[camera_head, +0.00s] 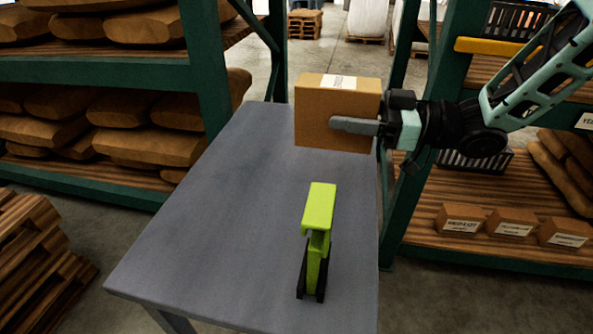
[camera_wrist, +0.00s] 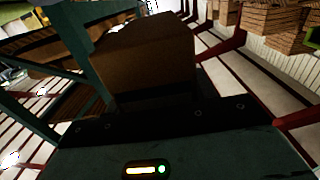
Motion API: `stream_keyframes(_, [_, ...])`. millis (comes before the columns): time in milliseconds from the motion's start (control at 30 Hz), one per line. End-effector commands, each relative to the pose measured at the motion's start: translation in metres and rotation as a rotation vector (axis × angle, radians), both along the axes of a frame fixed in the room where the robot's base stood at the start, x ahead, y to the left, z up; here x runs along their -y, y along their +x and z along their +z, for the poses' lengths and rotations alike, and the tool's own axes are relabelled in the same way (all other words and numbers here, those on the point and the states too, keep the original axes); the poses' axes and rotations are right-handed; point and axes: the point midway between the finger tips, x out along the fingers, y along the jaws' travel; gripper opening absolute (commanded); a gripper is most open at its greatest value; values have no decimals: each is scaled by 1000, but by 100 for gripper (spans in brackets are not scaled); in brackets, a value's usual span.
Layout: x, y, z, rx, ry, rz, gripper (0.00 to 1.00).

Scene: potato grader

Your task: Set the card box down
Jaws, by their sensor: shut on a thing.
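The card box (camera_head: 318,115) is brown with a white label on top, and it is above the far right part of the grey table (camera_head: 215,210). My gripper (camera_head: 352,126) is shut on the box, with one finger lying along its near side. The other finger is hidden behind the box. The box looks upright; I cannot tell whether its underside touches the table. In the wrist view the box (camera_wrist: 145,55) fills the upper middle, dark and close.
A lime-green and black tool (camera_head: 319,210) stands on the near right of the table. The table's left and middle are bare. Green racks with brown sacks (camera_head: 150,140) stand at left. A right-hand rack holds small labelled boxes (camera_head: 510,222) and a black crate (camera_head: 475,160).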

Motion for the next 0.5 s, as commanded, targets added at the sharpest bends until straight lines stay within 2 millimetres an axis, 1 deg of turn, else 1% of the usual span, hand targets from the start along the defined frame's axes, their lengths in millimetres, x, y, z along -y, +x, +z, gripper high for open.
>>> stream_keyframes(33, [0,0,-13,-7,1,1,25])
stream_keyframes(100, [0,0,-26,-7,2,1,25])
stream_keyframes(200, [0,0,-40,-5,2,0,25])
stream_keyframes(367, [0,0,-51,-2,2,-1,25])
stream_keyframes(500, [0,0,-68,-4,3,-1,25])
